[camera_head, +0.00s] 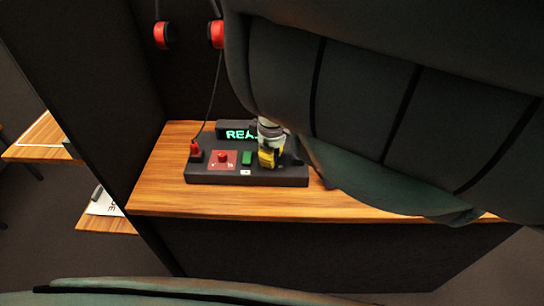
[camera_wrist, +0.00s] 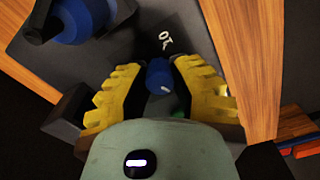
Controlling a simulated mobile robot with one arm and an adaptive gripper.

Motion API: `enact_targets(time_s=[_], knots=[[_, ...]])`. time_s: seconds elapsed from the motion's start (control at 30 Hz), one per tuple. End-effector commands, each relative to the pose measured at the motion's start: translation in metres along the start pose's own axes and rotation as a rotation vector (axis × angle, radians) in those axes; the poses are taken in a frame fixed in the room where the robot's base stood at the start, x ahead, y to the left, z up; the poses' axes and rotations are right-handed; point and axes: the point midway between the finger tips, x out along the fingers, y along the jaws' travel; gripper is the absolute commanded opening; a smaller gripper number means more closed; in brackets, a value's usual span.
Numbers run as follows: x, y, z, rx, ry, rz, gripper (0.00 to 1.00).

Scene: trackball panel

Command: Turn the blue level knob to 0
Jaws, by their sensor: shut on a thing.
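The small blue level knob (camera_wrist: 158,77) shows in the wrist view, between the yellow ribbed fingers of my gripper (camera_wrist: 160,86). The fingers are shut on it from both sides. A white pointer mark shows on the knob, and white markings including a 0 are printed on the dark panel just beyond it. In the head view my gripper (camera_head: 271,157) is over the right part of the black panel (camera_head: 215,178) and hides the knob. I cannot read exactly which number the knob points at.
A larger blue ball (camera_wrist: 80,18) sits on the panel in the wrist view. In the head view the panel has a red button (camera_head: 223,157), a green button (camera_head: 247,158) and a partly hidden lit display (camera_head: 238,134). Wooden tabletop (camera_head: 160,190) is free at the left.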

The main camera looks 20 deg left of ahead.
Motion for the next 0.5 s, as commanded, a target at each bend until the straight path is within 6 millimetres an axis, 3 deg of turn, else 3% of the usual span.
enact_targets(time_s=[0.5], knots=[[-0.0002,0.0004,-0.0015,-0.284,0.004,0.004,0.00]])
